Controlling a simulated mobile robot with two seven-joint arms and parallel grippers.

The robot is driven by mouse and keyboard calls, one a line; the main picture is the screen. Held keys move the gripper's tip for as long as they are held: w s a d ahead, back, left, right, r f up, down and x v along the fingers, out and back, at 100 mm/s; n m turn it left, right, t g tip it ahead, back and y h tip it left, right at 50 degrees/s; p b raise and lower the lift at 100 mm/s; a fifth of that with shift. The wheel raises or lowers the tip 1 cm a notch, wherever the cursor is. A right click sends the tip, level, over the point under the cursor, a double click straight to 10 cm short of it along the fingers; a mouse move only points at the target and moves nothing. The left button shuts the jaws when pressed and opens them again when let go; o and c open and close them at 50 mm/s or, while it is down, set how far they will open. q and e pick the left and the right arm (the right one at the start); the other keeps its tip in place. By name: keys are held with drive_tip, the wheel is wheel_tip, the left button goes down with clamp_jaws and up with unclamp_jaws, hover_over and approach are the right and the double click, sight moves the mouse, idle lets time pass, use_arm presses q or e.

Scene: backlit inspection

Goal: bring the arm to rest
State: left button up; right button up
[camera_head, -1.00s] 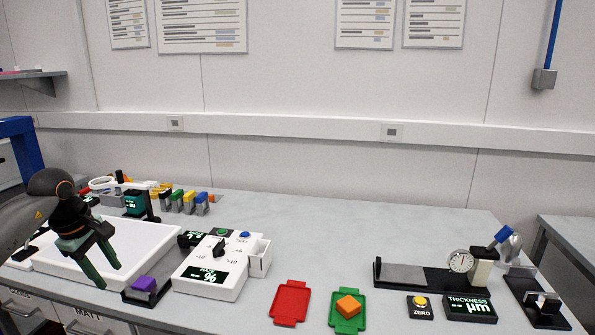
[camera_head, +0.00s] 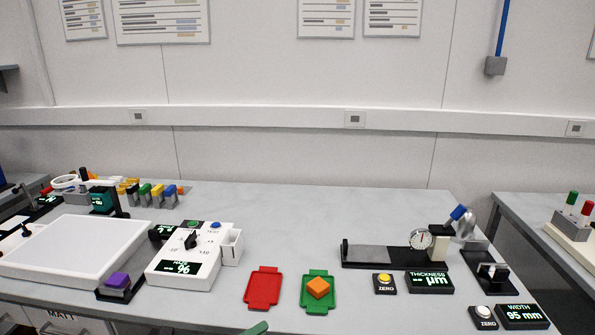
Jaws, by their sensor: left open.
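Only a dark green fingertip of my left gripper (camera_head: 256,328) shows, at the bottom edge just below the red tray (camera_head: 263,299). The rest of this gripper and its arm are out of the picture. No thing is seen held at the visible tip. My right gripper is not in view.
A thickness gauge (camera_head: 420,239) with displays stands on the right. The back middle of the bench is clear.

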use_arm(q)
drive_tip(key=s+a+f+n+y, duration=0.2)
drive_tip(key=s+f+n+y, duration=0.2)
drive_tip(key=s+f+n, duration=0.3)
drive_tip(key=s+a+f+n+g+y+p, duration=0.1)
drive_tip(key=s+a+f+n+y, duration=0.2)
drive_tip(key=s+f+n, duration=0.4)
drive_tip(key=s+a+f+n+g+y, duration=0.1)
drive_tip(key=s+a+f+n+y, duration=0.2)
drive_tip(key=n, duration=1.4)
drive_tip(key=s+f+y, duration=0.3)
drive_tip(key=s+f, duration=0.1)
drive_tip(key=shift+f+n, duration=0.25)
drive_tip(key=shift+n, duration=0.15)
drive_tip(key=shift+a, duration=0.1)
